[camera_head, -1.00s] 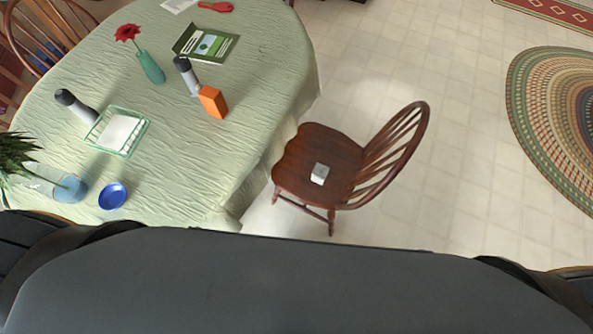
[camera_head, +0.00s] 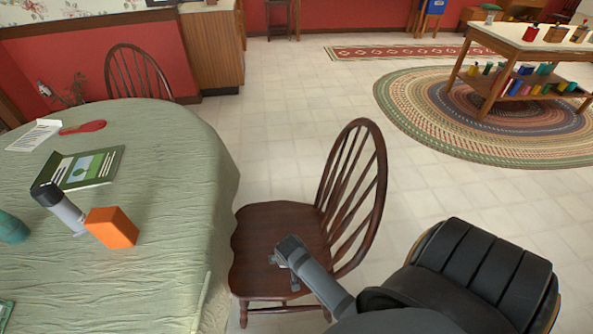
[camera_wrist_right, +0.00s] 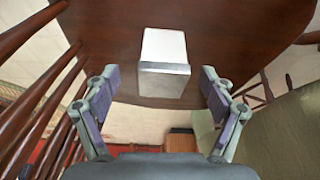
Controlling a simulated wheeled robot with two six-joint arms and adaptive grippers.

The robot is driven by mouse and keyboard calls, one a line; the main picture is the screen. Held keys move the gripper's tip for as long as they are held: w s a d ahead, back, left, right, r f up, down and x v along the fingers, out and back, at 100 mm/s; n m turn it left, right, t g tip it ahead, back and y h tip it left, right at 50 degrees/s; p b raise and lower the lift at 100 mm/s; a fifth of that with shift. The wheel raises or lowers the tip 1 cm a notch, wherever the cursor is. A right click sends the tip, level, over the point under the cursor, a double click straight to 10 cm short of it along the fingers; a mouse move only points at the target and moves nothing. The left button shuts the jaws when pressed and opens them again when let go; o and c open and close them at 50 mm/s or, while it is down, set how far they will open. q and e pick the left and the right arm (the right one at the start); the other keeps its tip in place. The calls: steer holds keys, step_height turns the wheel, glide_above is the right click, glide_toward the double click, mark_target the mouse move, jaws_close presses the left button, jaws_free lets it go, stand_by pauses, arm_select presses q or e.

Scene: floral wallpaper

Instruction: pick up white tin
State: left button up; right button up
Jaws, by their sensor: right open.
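The white tin (camera_wrist_right: 163,60), a small white box with a grey edge, stands on the brown wooden chair's seat (camera_head: 268,225) in the right wrist view. My right gripper (camera_wrist_right: 160,74) is open, with one finger on each side of the tin's near end in that picture. Neither finger visibly touches it. In the head view my right gripper (camera_head: 284,246) is over the chair seat, and the tin is hidden there. My left gripper is not in view.
The chair's spindled back (camera_head: 355,200) rises close to my right arm. A table with a green cloth (camera_head: 170,190) stands to the left, bearing an orange box (camera_head: 112,228), a grey-and-black bottle (camera_head: 60,207) and a green book (camera_head: 88,168). Open floor lies beyond the chair.

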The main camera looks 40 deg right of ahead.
steer(key=r, duration=0.1)
steer(key=r+m, duration=0.1)
steer(key=shift+w+d+r+h, duration=0.3)
steer(key=shift+w+d+r, duration=0.05)
steer(key=b+x, duration=0.1)
steer(key=x, duration=0.4)
steer(key=shift+w+a+b, duration=0.1)
steer(key=shift+b, duration=0.3)
steer(key=shift+f, duration=0.15)
steer(key=shift+w+f+b, duration=0.3)
steer(key=shift+w+f, duration=0.05)
steer(key=shift+f, duration=0.2)
steer(key=shift+w+f+b, duration=0.25)
steer(key=shift+w+f, duration=0.1)
steer(key=shift+f, duration=0.15)
steer(key=x, duration=0.3)
steer(key=shift+w+r+b, duration=0.1)
steer(key=shift+w+b, duration=0.05)
steer(key=shift+b, duration=0.2)
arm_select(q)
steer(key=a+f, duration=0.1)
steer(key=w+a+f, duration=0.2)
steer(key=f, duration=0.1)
arm_select(e)
steer(key=shift+r, duration=0.1)
steer(key=c, duration=1.4)
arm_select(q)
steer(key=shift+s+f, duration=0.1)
arm_select(e)
steer(key=shift+c, duration=0.2)
